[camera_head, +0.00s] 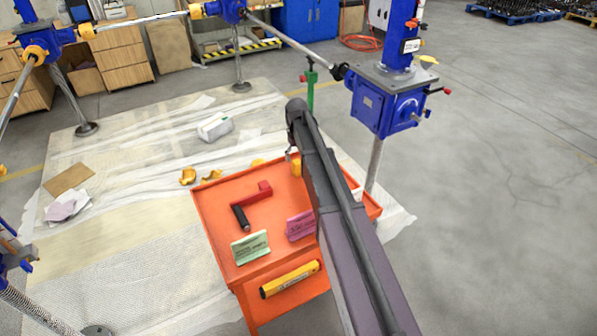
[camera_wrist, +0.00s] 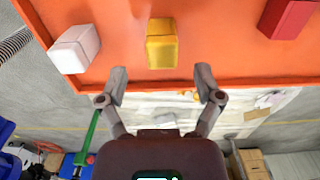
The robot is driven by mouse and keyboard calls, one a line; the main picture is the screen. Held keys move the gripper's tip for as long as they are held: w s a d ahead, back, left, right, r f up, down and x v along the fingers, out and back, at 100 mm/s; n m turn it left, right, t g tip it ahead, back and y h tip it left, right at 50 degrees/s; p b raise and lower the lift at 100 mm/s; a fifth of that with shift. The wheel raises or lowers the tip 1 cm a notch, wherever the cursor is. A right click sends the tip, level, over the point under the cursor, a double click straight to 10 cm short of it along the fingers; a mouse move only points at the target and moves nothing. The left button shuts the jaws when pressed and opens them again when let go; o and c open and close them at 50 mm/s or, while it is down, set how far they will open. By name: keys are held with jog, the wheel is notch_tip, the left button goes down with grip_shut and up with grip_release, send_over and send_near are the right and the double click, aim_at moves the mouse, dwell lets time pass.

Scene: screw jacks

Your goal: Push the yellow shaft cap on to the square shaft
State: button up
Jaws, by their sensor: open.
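The yellow shaft cap (camera_wrist: 161,43), block-like, stands on the orange cart top near its edge in the wrist view; a yellow piece there also shows beside my arm in the head view (camera_head: 296,166). My gripper (camera_wrist: 162,84) is open and empty, its fingers spread at the cart's edge, apart from the cap and pointing towards it. In the head view my arm mostly hides the gripper. A blue screw jack gearbox (camera_head: 386,103) stands at right behind the cart. I cannot make out for sure which part is the square shaft.
The orange cart (camera_head: 212,212) carries a red-and-black crank (camera_head: 250,204), a green card (camera_head: 250,247) and a pink card (camera_head: 300,226). A white block (camera_wrist: 74,49) and a red block (camera_wrist: 286,18) flank the cap. Open floor lies at right.

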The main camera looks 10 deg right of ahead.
aim_at(297, 168)
jog(key=shift+f+b, duration=0.4)
jog(key=shift+f, duration=0.25)
jog(key=shift+f, duration=0.1)
jog(key=shift+a+f+b, duration=0.1)
jog(key=shift+f+b, duration=2.4)
jog(key=shift+b, duration=0.1)
grip_shut()
